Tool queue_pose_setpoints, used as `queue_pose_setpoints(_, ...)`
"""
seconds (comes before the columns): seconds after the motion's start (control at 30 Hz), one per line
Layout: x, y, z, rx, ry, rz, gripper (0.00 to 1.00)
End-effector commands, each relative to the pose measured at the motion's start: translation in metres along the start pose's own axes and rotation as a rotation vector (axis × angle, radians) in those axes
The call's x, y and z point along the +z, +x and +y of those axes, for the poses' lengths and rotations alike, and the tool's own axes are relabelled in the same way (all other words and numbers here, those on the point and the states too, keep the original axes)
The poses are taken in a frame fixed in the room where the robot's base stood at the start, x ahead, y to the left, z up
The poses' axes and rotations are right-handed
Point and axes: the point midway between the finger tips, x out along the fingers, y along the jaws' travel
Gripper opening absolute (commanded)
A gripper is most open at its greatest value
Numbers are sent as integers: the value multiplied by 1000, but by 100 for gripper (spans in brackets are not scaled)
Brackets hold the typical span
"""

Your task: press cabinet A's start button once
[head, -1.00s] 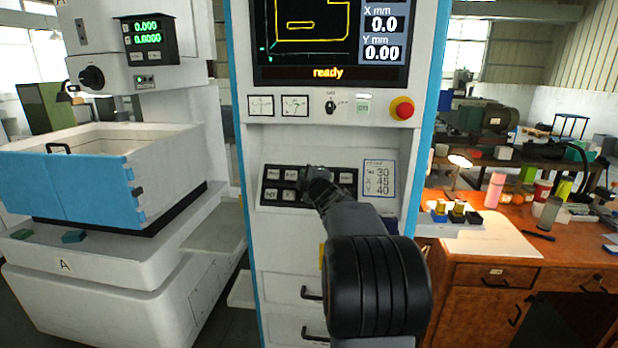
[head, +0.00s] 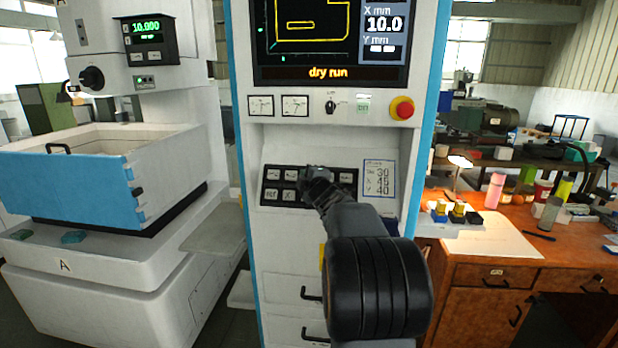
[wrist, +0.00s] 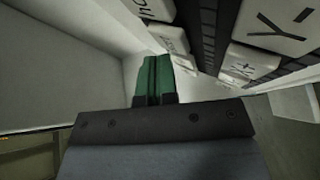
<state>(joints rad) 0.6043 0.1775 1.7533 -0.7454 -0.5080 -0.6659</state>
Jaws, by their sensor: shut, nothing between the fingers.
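The control cabinet (head: 410,190) stands in the middle of the head view, beside the white machine marked A (head: 64,266). Its screen (head: 330,45) reads "dry run" with X 10.0. A black keypad (head: 268,186) with white keys sits in the recess below. My gripper (head: 314,174) is shut and empty, its tip at the middle of the keypad, covering some keys. In the wrist view its green fingertips (wrist: 154,76) are close to the white keys (wrist: 251,65); I cannot tell whether they touch. I cannot read which key is start.
A red emergency knob (head: 402,108) on a yellow base sits right of a small switch (head: 330,106) below the screen. A printed card (head: 378,179) is right of the keypad. A wooden desk (head: 560,252) with bottles and small items stands at the right.

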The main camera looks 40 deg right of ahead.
Motion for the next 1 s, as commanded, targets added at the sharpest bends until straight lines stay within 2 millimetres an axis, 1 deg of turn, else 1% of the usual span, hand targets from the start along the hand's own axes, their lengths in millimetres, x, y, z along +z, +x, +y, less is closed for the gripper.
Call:
queue_pose_setpoints(0.2, -5, -6, 4, 0, 0, 0, 0)
queue_pose_setpoints(0.57, -6, -8, 6, 1, 0, 0, 0)
queue_pose_setpoints(1.0, -26, -35, 27, 1, 0, 1, 0)
